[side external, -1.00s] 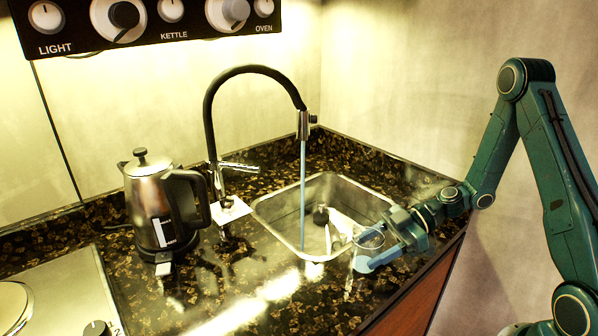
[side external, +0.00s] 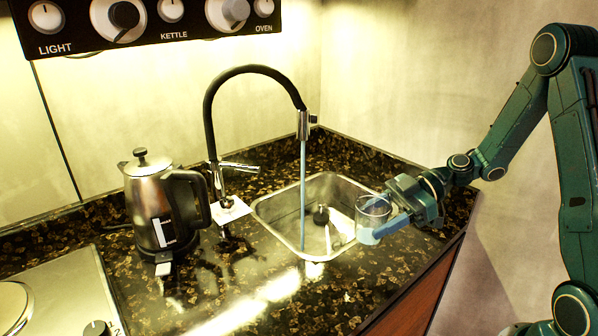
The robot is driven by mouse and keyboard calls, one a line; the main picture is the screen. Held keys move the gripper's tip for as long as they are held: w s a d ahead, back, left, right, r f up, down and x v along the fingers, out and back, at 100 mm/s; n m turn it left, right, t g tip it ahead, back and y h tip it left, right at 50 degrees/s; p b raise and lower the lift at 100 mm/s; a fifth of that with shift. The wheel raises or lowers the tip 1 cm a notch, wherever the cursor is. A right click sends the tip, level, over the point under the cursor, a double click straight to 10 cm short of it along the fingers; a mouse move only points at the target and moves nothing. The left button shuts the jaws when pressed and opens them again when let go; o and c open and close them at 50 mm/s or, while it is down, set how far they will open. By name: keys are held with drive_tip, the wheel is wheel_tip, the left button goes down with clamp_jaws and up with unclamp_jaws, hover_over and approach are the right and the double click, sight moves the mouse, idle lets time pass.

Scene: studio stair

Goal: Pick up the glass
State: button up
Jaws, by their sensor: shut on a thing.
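The clear glass (side external: 374,212) is upright between the blue fingers of my gripper (side external: 378,230), at the right side of the sink. My gripper is shut on the glass, coming in from the right. The glass appears to be above the counter edge by the sink; the exact height is hard to tell. The far finger is mostly hidden behind the glass.
A steel sink (side external: 277,213) lies just left of the glass. A black faucet (side external: 209,130) runs a stream of water into it. A steel kettle (side external: 152,215) and a hob (side external: 60,285) stand further left. The dark speckled counter (side external: 300,310) is clear in front.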

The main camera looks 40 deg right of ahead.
wheel_tip(320, 180, up, 12)
idle(0.5)
idle(0.5)
drive_tip(key=w+d+f+m+t+h, duration=0.1)
drive_tip(key=w+f+m+t+h, duration=0.1)
drive_tip(key=w+f, duration=0.4)
drive_tip(key=w+d+f+m+t+h, duration=0.1)
drive_tip(key=w+f+m+t+h, duration=0.1)
drive_tip(key=w+f, duration=0.4)
drive_tip(key=w+m+t, duration=0.1)
drive_tip(key=w+m, duration=0.1)
drive_tip(key=w, duration=0.2)
drive_tip(key=shift+d, duration=0.35)
drive_tip(key=w, duration=0.6)
drive_tip(key=shift+w, duration=0.2)
drive_tip(key=shift+s+r, duration=0.1)
idle(3.6)
